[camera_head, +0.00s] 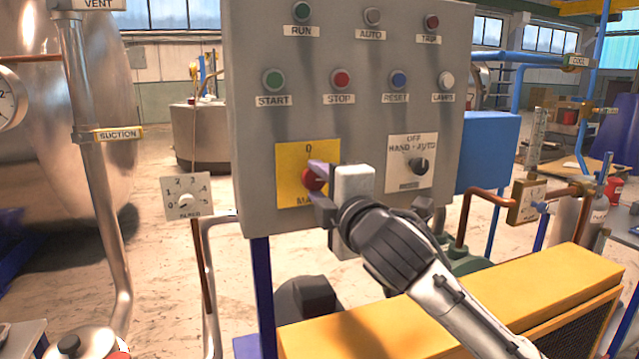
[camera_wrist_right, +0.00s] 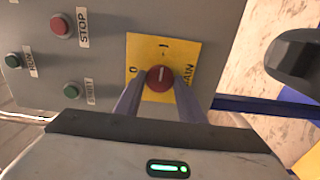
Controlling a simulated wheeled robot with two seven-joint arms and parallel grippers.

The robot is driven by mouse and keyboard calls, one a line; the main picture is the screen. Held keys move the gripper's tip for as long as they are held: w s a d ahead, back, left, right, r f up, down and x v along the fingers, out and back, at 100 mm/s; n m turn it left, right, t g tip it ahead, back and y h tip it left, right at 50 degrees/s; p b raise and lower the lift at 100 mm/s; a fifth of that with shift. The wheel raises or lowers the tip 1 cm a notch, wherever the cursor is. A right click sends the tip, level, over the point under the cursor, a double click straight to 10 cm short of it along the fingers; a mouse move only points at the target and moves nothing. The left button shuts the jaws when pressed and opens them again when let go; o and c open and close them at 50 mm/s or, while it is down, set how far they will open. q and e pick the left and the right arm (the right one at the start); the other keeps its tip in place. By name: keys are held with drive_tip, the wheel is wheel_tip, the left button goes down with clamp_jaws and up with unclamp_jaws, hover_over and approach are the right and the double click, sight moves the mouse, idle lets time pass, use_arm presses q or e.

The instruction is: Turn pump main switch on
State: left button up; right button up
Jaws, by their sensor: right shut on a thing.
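The main switch is a red knob (camera_head: 311,179) on a yellow plate (camera_head: 290,160) at the lower left of the grey control panel. It also shows in the right wrist view as a round red knob (camera_wrist_right: 160,78) between the fingers. Its pale mark lies upright in that view, in line with the "I" label at the plate's top; the "0" is at the left. My right gripper (camera_head: 319,191) has its two fingers on either side of the knob and is shut on it. In the head view the fingers hide part of the knob and plate. My left gripper is not in view.
The panel (camera_head: 355,125) carries several buttons and lamps above, and a black HAND-AUTO selector (camera_head: 418,165) right of the gripper. A yellow box (camera_head: 540,300) stands below my right arm. A pipe and small dial plate (camera_head: 186,197) stand left of the panel.

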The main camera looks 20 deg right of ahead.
idle(0.3)
drive_tip(key=o, duration=1.1)
drive_tip(key=shift+c, duration=0.2)
drive_tip(key=s+b, duration=0.1)
drive_tip(key=s, duration=0.9)
drive_tip(key=shift+s+d, duration=0.15)
drive_tip(key=shift+s, duration=0.05)
drive_tip(key=shift+f, duration=0.1)
